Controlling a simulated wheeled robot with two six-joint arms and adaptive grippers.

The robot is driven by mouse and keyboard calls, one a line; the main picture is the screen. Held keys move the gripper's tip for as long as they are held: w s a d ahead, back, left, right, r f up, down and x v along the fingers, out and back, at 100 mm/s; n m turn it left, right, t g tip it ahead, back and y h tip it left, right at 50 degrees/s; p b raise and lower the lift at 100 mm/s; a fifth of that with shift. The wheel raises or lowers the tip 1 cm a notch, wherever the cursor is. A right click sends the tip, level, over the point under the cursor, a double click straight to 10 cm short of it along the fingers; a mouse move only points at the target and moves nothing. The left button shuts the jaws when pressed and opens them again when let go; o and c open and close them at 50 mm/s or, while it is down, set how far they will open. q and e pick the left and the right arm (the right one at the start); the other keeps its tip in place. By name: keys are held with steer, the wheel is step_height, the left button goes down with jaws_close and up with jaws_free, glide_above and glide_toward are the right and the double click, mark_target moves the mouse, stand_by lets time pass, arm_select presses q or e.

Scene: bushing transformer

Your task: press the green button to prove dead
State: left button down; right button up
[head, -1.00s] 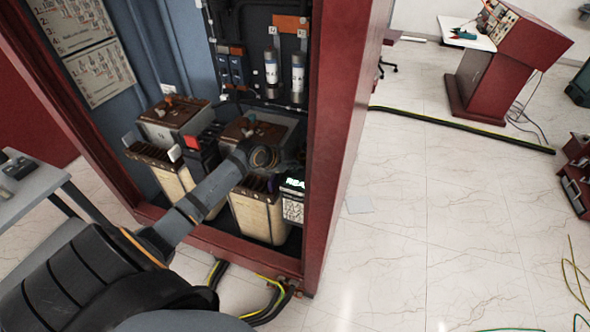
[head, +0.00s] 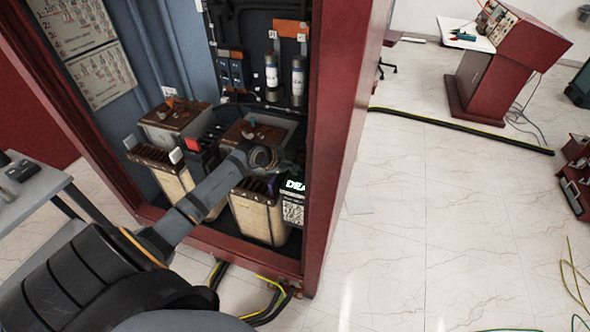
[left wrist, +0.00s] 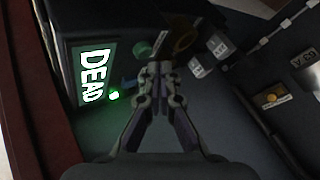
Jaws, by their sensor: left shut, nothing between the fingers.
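The left gripper (head: 284,170) is shut and empty, beside the box in the head view. My right gripper is in neither view.
The red cabinet's side post (head: 335,140) stands close right of the box. Pale transformer units (head: 258,215) with brown tops fill the cabinet's floor to its left. Cables (head: 270,300) lie at the cabinet's foot. The tiled floor (head: 430,220) to the right is mostly clear.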

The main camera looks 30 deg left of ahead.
mark_target(293, 173)
arm_select(q)
steer(key=shift+r, duration=0.15)
step_height(293, 173, up, 5)
steer(key=p, duration=0.4)
steer(key=shift+p, duration=0.3)
stand_by(0.6)
